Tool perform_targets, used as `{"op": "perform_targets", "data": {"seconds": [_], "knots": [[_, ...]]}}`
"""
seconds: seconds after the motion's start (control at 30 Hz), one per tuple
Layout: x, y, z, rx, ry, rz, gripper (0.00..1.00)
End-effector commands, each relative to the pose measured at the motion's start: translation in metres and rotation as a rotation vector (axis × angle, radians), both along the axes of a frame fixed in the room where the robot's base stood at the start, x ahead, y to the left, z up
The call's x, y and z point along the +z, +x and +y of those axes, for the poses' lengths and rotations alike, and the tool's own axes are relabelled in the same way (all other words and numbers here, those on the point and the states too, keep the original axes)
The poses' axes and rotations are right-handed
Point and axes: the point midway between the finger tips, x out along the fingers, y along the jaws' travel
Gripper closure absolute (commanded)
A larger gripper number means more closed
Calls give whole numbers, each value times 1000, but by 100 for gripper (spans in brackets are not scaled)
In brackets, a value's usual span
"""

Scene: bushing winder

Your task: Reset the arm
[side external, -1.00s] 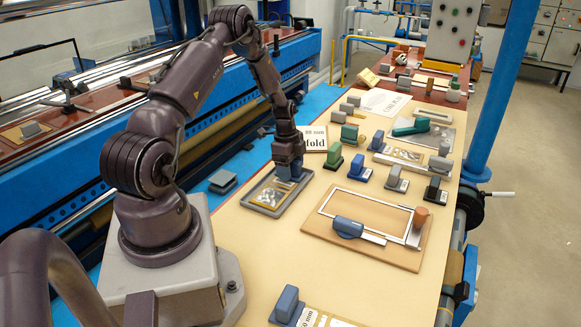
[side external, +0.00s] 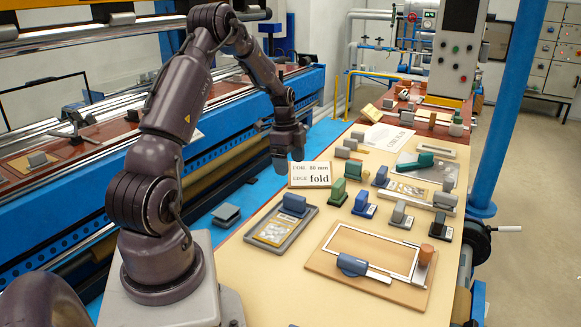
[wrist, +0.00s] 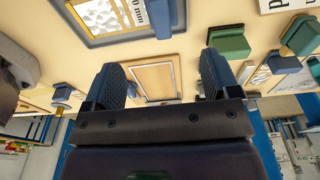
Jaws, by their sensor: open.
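My gripper (side external: 289,150) hangs above the far left part of the tan work table (side external: 255,255), over the strip next to the blue machine. In the wrist view its two ribbed blue fingers (wrist: 160,85) are apart with nothing between them. The fingertips are clear of the tray and block.
Several coloured blocks, including a green one (side external: 337,192), stand to the right. A wooden board with a white frame (side external: 320,265) lies at the front right. A blue post (side external: 507,110) rises at the right.

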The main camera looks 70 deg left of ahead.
Motion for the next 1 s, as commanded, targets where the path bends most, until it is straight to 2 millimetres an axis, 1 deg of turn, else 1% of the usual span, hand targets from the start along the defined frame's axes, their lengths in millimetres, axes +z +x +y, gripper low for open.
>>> {"op": "perform_targets", "data": {"seconds": [0.37,0.47,0.57,0.6,0.67,0.77,0.87,0.97,1.0], "knots": [[0,0,0,12,-2,2,18],[-1,0,0,83,-8,9,18],[-5,-5,-6,222,-34,39,18],[-9,-9,-11,292,-52,63,18],[-7,-17,-19,402,-66,94,18],[10,-21,-40,564,-63,128,18],[38,-21,-70,708,-38,143,18],[67,-21,-104,828,-8,136,18],[79,-21,-119,870,4,126,18]]}}
